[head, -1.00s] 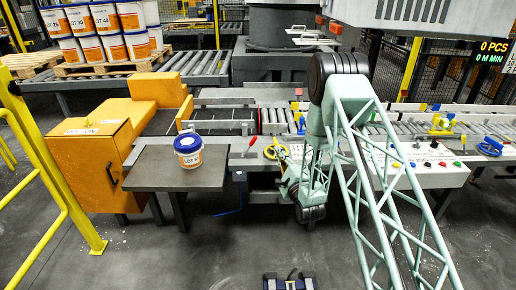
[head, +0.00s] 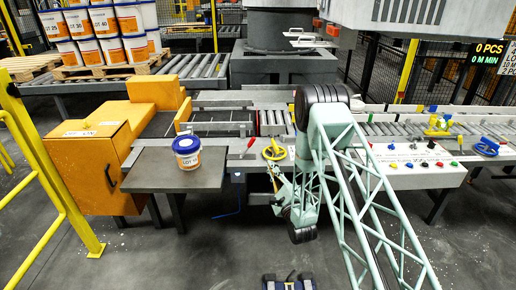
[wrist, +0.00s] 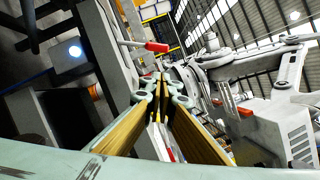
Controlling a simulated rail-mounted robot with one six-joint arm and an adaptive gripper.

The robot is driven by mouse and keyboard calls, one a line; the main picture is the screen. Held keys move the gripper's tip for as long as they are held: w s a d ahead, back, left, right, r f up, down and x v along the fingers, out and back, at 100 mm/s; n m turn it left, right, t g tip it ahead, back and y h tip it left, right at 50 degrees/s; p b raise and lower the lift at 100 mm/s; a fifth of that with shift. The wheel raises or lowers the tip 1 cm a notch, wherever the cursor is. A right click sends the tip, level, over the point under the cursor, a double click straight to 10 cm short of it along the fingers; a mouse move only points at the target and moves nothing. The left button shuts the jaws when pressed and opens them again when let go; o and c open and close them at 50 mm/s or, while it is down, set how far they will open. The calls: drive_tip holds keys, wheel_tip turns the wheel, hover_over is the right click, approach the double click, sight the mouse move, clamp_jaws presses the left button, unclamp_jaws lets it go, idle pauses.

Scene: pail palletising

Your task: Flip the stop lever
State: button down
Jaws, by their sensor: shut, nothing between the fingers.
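A lever with a red grip (head: 249,144) stands on the front rail of the conveyor, right of the dark side table. In the wrist view a red-gripped lever (wrist: 156,47) points sideways just beyond the fingertips; it looks like the same one. My gripper (wrist: 160,84) is shut and empty, with a visible gap between its tips and the red grip. In the head view my gripper (head: 273,172) is small, low and to the right of the lever, in front of the rail. The arm link hides part of the rail to its right.
A yellow handwheel (head: 274,149) sits close right of the lever. A pail with a blue lid (head: 187,152) stands on the side table (head: 150,178). A panel with coloured buttons (head: 420,172) and a blue handwheel (head: 487,147) are farther right.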

drive_tip(key=shift+w, duration=0.1)
drive_tip(key=b+x, duration=0.1)
drive_tip(key=x, duration=0.8)
drive_tip(key=shift+w+a, duration=0.25)
drive_tip(key=shift+w, duration=0.1)
drive_tip(key=shift+w+a+r+b, duration=0.2)
drive_tip(key=shift+a, duration=0.2)
drive_tip(key=shift+w+a+r+b, duration=0.2)
drive_tip(key=shift+a+r, duration=0.05)
drive_tip(key=shift+a, duration=0.15)
drive_tip(key=shift+w+a+r, duration=0.15)
drive_tip(key=shift+a+r, duration=0.1)
drive_tip(key=shift+a, duration=0.15)
drive_tip(key=shift+w+a+r, duration=0.2)
drive_tip(key=shift+a+r, duration=0.05)
drive_tip(key=shift+a, duration=0.15)
drive_tip(key=shift+a+r, duration=0.1)
drive_tip(key=shift+r, duration=0.05)
drive_tip(key=shift+a+n, duration=0.2)
drive_tip(key=shift+n, duration=0.2)
